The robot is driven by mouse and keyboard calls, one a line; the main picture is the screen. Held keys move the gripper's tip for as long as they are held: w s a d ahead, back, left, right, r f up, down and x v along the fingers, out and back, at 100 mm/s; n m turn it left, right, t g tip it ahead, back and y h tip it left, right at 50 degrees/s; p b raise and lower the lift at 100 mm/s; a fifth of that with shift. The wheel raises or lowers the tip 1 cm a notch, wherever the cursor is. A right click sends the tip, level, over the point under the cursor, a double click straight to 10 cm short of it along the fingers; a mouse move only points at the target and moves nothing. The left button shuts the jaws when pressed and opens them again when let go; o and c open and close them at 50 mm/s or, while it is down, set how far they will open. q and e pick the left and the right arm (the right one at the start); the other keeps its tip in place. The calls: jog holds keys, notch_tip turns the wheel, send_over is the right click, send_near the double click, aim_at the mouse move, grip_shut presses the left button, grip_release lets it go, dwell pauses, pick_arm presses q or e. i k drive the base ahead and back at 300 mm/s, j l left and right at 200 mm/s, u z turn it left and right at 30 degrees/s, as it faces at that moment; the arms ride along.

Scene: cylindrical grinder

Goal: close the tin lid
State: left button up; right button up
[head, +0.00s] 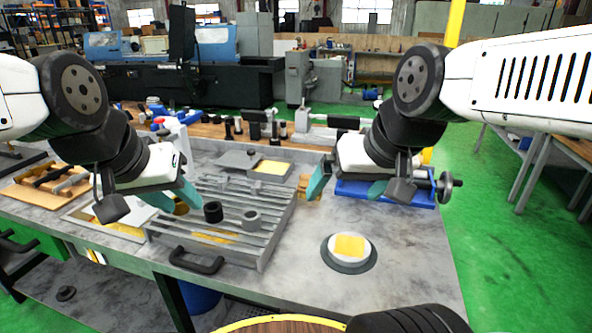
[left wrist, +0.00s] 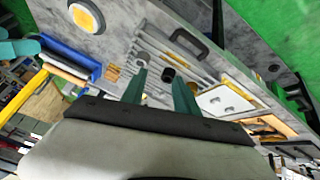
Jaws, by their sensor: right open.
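A round, low tin-like disc (head: 349,253) with a dark rim, pale top and yellow patch lies on the right front of the grey bench. It also shows at the top of the left wrist view (left wrist: 87,17). I cannot tell whether this is the tin, its lid or both. My right gripper (head: 343,193) is open and empty, raised above the bench behind the disc. My left gripper (head: 175,201) is over the left part of the slatted grey tray (head: 262,255). In the left wrist view its two teal fingers (left wrist: 160,78) stand apart with nothing between them.
The tray has a black front handle (head: 197,262) and carries a black ring (head: 213,212) and a grey ring (head: 251,219). A blue tray (head: 420,193) sits at the right, behind the disc. The bench around the disc is clear. Measuring stands and tools line the back.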

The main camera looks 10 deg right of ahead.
aim_at(242, 160)
jog(key=i+j+z, duration=0.1)
jog(key=j+z, duration=0.3)
jog(key=j, duration=0.25)
jog(key=j+z, duration=0.35)
jog(key=j, duration=0.35)
